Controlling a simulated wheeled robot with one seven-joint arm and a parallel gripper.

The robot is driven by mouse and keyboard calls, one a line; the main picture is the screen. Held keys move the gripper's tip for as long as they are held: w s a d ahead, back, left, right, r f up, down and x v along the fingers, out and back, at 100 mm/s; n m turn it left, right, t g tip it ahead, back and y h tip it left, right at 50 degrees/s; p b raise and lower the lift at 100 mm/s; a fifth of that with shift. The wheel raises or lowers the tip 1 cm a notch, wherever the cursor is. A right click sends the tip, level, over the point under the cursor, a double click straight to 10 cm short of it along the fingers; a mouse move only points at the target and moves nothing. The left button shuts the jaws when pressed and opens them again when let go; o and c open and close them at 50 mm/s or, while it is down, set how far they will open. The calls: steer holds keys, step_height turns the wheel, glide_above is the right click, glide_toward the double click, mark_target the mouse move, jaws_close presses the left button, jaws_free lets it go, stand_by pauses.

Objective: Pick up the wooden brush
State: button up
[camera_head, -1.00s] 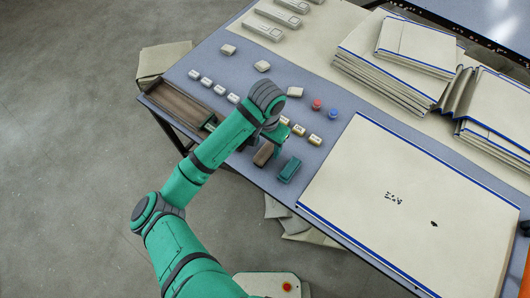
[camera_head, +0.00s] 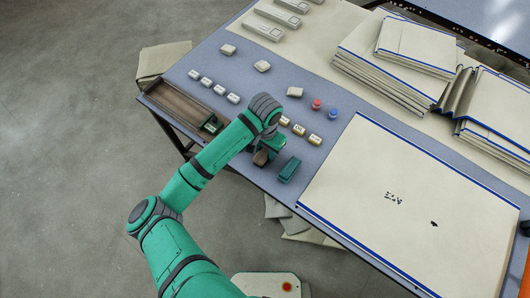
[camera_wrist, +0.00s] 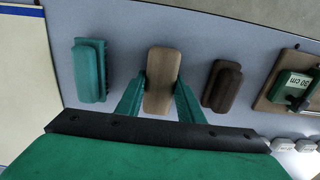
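The wooden brush (camera_wrist: 161,80) is light brown and lies on the grey-blue table in the middle of the wrist view. In the head view it (camera_head: 261,158) is partly hidden by my gripper (camera_head: 270,146). My gripper (camera_wrist: 160,88) is directly over it, with one green finger on each long side. The fingers are open around the brush and very close to its sides; contact cannot be made out. A teal brush (camera_wrist: 90,70) lies on one side, also in the head view (camera_head: 289,170). A dark brown brush (camera_wrist: 222,85) lies on the other side.
A wooden tray (camera_head: 180,105) with a green tape measure (camera_wrist: 299,88) stands at the table's left edge. A large cream cloth (camera_head: 420,215) lies to the right.

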mark_target(265, 151)
steer(key=shift+c, duration=0.4)
steer(key=shift+r, duration=0.5)
step_height(265, 151, up, 2)
steer(key=shift+r, duration=0.1)
steer(key=s+d+r, duration=0.4)
steer(key=s+r, duration=0.5)
steer(key=s, duration=0.4)
steer(key=shift+s+r, duration=0.25)
steer(key=shift+r, duration=0.15)
